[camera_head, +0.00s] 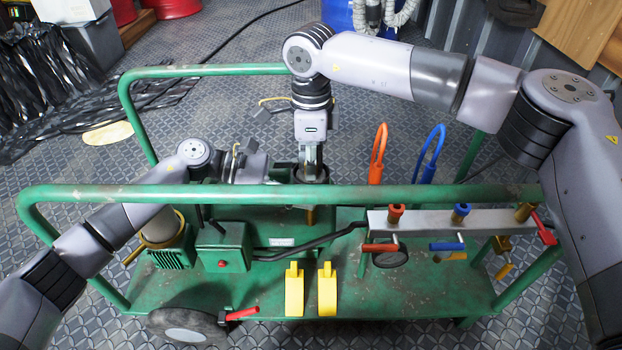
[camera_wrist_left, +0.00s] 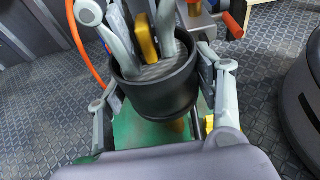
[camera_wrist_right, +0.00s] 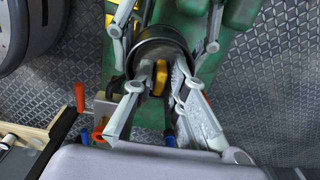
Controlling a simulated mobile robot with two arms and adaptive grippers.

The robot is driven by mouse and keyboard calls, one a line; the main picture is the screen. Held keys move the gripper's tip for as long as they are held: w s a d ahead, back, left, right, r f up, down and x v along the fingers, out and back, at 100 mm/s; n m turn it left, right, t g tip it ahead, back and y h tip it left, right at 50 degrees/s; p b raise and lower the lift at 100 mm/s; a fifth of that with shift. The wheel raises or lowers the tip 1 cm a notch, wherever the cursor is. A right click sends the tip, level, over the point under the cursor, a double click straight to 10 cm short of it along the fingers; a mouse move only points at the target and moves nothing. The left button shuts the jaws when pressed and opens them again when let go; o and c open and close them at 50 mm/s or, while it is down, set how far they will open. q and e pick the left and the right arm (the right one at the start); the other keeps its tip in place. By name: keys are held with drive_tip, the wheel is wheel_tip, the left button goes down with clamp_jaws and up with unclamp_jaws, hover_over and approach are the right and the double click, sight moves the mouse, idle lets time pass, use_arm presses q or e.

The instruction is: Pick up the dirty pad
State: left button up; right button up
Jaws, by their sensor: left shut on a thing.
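My left gripper (camera_wrist_left: 165,92) is shut on a black round cup (camera_wrist_left: 160,100), with one finger on each side of it. The cup also shows in the right wrist view (camera_wrist_right: 160,44). A grey ribbed surface (camera_wrist_left: 162,71) shows at the cup's mouth; I cannot tell if it is the dirty pad. My right gripper (camera_wrist_right: 161,76) points down into the cup. A yellow-orange piece (camera_wrist_right: 160,78) stands between its fingers, also in the left wrist view (camera_wrist_left: 147,38). Whether the fingers press on it is unclear. In the head view the right gripper (camera_head: 312,172) largely hides the cup.
The green cart (camera_head: 440,295) has a tubular rail (camera_head: 400,194) in front of both grippers. A valve bar (camera_head: 420,222) with orange, blue and red handles is at right. Two yellow pedals (camera_head: 327,290) are at the front. Orange (camera_head: 377,160) and blue (camera_head: 430,150) hoses loop behind.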

clamp_jaws()
drive_tip(key=shift+r, duration=0.1)
wheel_tip(320, 180, up, 10)
drive_tip(key=shift+f, duration=0.1)
idle(0.4)
use_arm(q)
drive_tip(key=o, duration=0.9)
drive_tip(key=shift+o, duration=0.2)
